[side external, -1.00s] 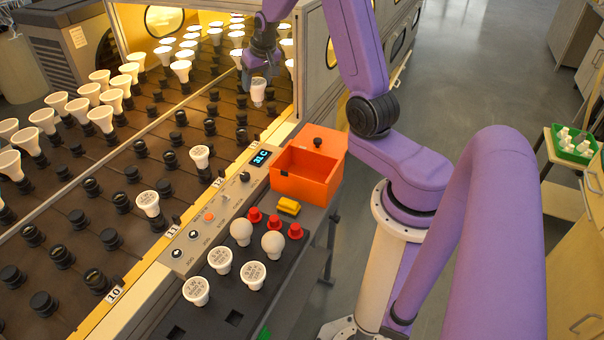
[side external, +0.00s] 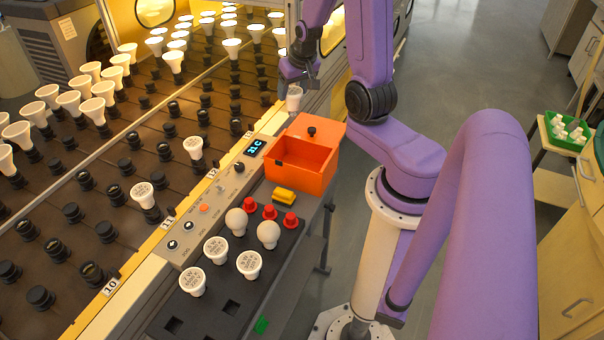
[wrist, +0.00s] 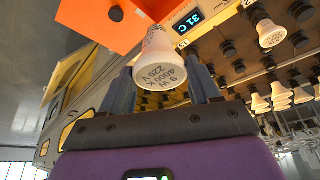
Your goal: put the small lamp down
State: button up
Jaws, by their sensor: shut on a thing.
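My gripper (side external: 296,84) is shut on a white lamp (side external: 294,98), held just beyond the far end of the orange box. In the wrist view the lamp (wrist: 160,66) sits between the two fingers of my gripper (wrist: 162,80); its face reads 9 W, 4000 K, 220 V. A black tray (side external: 203,309) at the front holds two round-bulb lamps (side external: 268,234) and several flat-faced white lamps (side external: 216,250). Empty square holes show at its near end.
A control panel (side external: 208,203) reads 31 C. Left, a lamp rack (side external: 127,217) has many empty sockets.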

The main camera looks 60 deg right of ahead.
notch_tip(320, 180, down, 22)
jog(key=shift+r, duration=0.2)
dwell(1.0)
jog(key=shift+f, duration=0.1)
jog(key=o, duration=0.6)
jog(key=shift+o, duration=0.9)
jog(key=v, duration=0.7)
jog(key=shift+r, duration=0.3)
jog(key=shift+s+a, duration=0.1)
jog(key=shift+a, duration=0.05)
